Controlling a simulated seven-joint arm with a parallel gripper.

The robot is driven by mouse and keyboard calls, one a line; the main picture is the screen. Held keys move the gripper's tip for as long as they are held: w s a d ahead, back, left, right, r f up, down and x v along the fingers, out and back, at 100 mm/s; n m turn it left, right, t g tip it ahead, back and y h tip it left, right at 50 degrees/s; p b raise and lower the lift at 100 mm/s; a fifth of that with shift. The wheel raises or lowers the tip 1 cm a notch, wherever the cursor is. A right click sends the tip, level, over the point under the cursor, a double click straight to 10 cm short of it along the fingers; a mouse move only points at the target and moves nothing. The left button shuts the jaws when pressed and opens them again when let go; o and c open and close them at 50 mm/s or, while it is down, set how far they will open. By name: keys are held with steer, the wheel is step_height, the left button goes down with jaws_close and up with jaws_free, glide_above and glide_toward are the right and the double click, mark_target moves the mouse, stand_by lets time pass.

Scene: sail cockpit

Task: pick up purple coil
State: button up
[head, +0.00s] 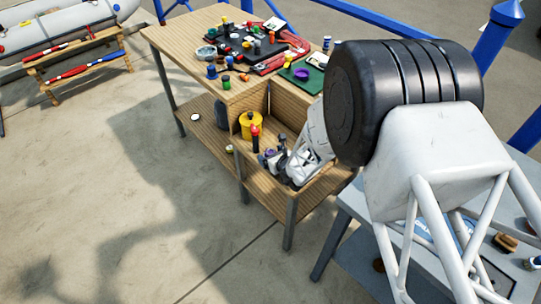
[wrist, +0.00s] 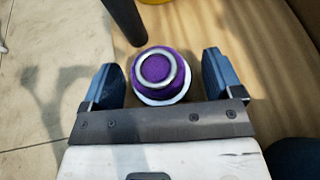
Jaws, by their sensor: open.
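The purple coil (wrist: 157,75), round with a pale metal ring on top and a pale rim below, sits on the wooden lower shelf. In the wrist view my gripper (wrist: 160,80) is open, with one blue finger to the left of the coil and one to the right. There is a gap on the left side and a gap on the right side, so neither finger visibly touches it. In the head view my gripper (head: 273,160) is low over the shelf (head: 290,199), and it mostly hides the coil there.
A black post-like item with a red top (head: 255,138) and a yellow container (head: 250,125) stand just beyond my gripper. The wooden workbench top (head: 180,38) carries many small items, including another purple piece (head: 302,74) on a green board. Shelf edge lies close on the left.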

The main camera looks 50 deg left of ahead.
steer(key=c, duration=1)
steer(key=shift+r, duration=0.2)
step_height(320, 180, up, 28)
steer(key=shift+f, duration=0.15)
stand_by(0.7)
